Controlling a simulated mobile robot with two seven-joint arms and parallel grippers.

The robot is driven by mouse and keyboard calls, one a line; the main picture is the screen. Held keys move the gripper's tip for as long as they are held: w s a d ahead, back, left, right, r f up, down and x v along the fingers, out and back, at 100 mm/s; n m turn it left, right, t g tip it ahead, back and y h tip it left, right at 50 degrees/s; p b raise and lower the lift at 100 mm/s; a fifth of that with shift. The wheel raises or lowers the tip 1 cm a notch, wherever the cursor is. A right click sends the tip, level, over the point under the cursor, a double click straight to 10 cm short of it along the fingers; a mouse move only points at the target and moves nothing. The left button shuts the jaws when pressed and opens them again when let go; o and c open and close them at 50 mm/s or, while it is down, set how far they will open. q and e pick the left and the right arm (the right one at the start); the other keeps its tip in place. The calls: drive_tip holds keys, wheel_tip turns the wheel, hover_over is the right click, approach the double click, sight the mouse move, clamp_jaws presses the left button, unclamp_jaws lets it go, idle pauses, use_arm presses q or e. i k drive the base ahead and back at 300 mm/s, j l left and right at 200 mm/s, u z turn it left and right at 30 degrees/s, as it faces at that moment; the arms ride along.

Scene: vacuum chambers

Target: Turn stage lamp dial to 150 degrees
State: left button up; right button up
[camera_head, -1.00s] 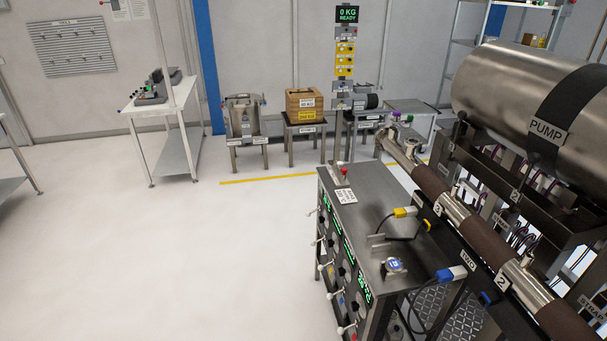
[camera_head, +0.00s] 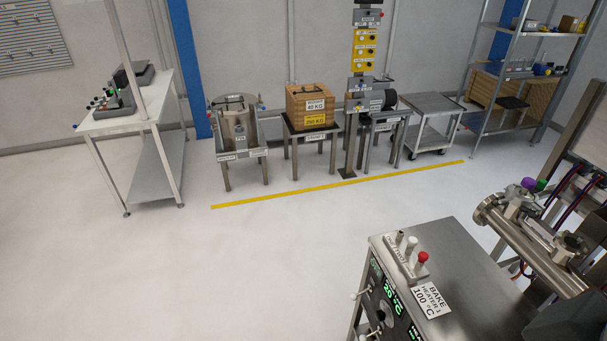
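No dial that I can read as the stage lamp dial shows in the head view. The nearest control unit is a steel cabinet (camera_head: 480,275) at the bottom right, with a label (camera_head: 431,299) reading "BAKE HEATER 1 100 °C". A green display (camera_head: 393,288) on its front reads about 20 °C. A dark round dial (camera_head: 385,315) sits below the display, partly cut by the frame edge; its pointer angle is too small to tell. Neither of my grippers is in view.
A white bench (camera_head: 150,115) with small instruments (camera_head: 125,95) stands left. A steel vessel (camera_head: 238,125), a wooden crate (camera_head: 312,103) and a cart (camera_head: 432,115) line the back. Metal pipework (camera_head: 530,235) juts in at right. The floor at left and centre is clear.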

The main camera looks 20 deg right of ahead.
sight(381, 316)
drive_tip(key=i+z, duration=0.4)
drive_tip(key=i+j+z, duration=0.2)
drive_tip(key=z, duration=0.2)
drive_tip(key=i+j+z, duration=0.3)
drive_tip(key=z, duration=0.15)
drive_tip(key=i+j+z, duration=0.6)
drive_tip(key=j+z, duration=0.2)
drive_tip(key=i+j+z, duration=0.1)
drive_tip(key=j+z, duration=0.3)
drive_tip(key=j, duration=0.15)
drive_tip(key=j+z, duration=0.4)
drive_tip(key=j, duration=0.15)
drive_tip(key=j+z, duration=0.4)
drive_tip(key=j, duration=0.15)
